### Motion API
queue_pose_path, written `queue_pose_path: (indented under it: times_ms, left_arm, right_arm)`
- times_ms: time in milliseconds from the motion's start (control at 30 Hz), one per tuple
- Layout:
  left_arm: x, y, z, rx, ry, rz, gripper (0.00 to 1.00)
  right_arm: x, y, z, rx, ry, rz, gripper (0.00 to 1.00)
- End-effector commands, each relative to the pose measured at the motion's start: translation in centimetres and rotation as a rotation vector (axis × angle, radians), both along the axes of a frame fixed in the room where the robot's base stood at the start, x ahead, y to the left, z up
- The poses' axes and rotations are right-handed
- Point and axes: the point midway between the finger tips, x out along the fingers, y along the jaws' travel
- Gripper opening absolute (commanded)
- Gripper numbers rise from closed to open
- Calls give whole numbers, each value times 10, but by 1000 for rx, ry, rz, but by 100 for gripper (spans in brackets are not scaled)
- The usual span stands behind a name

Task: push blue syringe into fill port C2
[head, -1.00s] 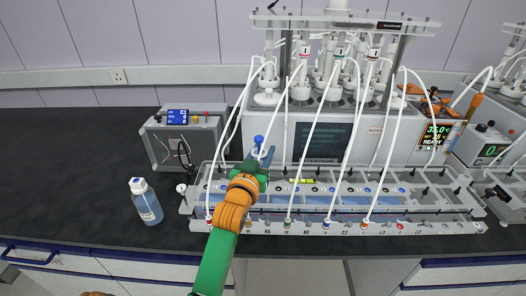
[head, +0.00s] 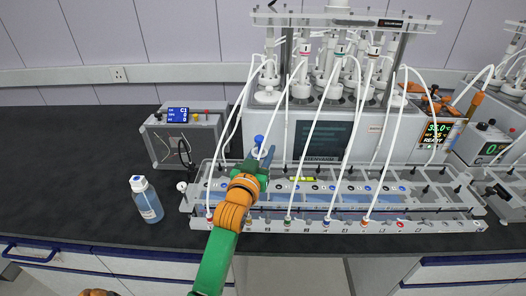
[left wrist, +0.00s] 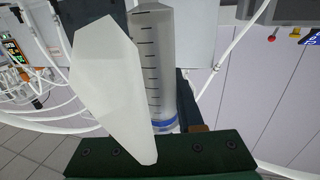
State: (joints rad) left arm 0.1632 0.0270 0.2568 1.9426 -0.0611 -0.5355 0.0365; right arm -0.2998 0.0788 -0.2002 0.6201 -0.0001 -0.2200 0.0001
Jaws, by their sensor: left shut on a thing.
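My left gripper (head: 254,166) is shut on the blue syringe (head: 259,140), whose blue end sticks up above the jaws in the head view. In the left wrist view, the syringe's clear barrel (left wrist: 154,60) with black marks stands beside a pale finger, with a blue ring near its lower end. In the head view the gripper is over the left part of the clear port rack (head: 330,199). The syringe's tip is hidden by the gripper and arm, so I cannot tell whether it touches a port. Port labels are too small to pick out C2.
White tubes arch from the reactor unit (head: 330,113) down to the rack's front, close to the gripper. A control box (head: 184,145) reading C1 stands left of the rack. A bottle of blue liquid (head: 147,203) stands at front left. The black bench left of it is clear.

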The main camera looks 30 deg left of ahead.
Motion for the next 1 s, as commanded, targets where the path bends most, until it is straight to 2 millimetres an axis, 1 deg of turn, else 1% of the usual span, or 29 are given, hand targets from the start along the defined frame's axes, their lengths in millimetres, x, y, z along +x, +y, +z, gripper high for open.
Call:
queue_pose_path:
  times_ms: [1000]
  left_arm:
    - [0, 0, -11, 0, 1, 0, 0]
  right_arm:
    - [0, -1, -7, -1, 1, 0, 50]
